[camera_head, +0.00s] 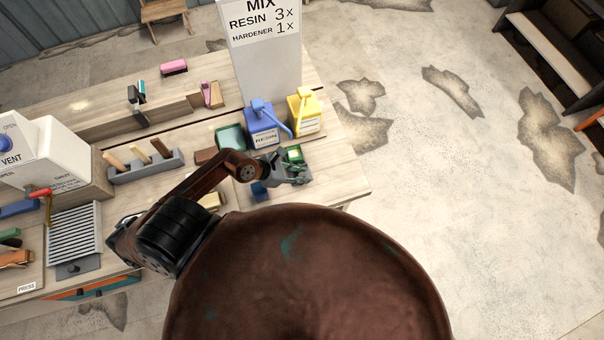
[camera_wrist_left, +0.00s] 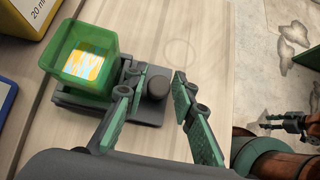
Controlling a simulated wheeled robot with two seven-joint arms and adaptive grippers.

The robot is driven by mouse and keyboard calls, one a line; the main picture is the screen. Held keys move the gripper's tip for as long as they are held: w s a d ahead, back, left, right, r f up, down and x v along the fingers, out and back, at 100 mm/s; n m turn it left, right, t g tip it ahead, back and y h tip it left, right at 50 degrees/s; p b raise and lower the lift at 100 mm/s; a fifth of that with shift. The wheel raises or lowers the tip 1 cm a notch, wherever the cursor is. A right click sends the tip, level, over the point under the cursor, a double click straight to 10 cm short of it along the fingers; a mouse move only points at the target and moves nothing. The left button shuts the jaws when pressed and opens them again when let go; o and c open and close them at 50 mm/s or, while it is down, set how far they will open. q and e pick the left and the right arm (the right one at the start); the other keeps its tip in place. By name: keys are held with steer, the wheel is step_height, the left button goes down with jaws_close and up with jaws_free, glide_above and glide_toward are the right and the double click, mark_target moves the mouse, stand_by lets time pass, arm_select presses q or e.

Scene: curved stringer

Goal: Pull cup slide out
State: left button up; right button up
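A translucent green cup (camera_wrist_left: 80,58) with yellow and light blue contents sits on the dark grey cup slide (camera_wrist_left: 149,113). A round dark knob (camera_wrist_left: 157,87) stands up on the slide's near part. My left gripper (camera_wrist_left: 156,78) is open, its green-padded fingers on either side of the knob, with gaps visible between them and it. In the head view the green cup (camera_head: 294,153) is just beyond my left gripper (camera_head: 291,172), which hides most of the slide. A gripper-like dark shape (camera_wrist_left: 291,122), probably my right gripper, shows small at the right of the wrist view; its state is unclear.
A blue resin dispenser (camera_head: 262,127) and a yellow dispenser (camera_head: 305,110) stand behind the cup. A teal tray (camera_head: 230,137) is to their left, and a small blue block (camera_head: 260,191) lies left of my gripper. Bench top right of the gripper (camera_head: 340,180) is clear up to its edge.

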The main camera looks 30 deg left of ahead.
steer(key=shift+s+a, duration=0.1)
steer(key=shift+a, duration=0.05)
arm_select(q)
jaws_close()
arm_select(e)
steer(key=shift+s, duration=0.2)
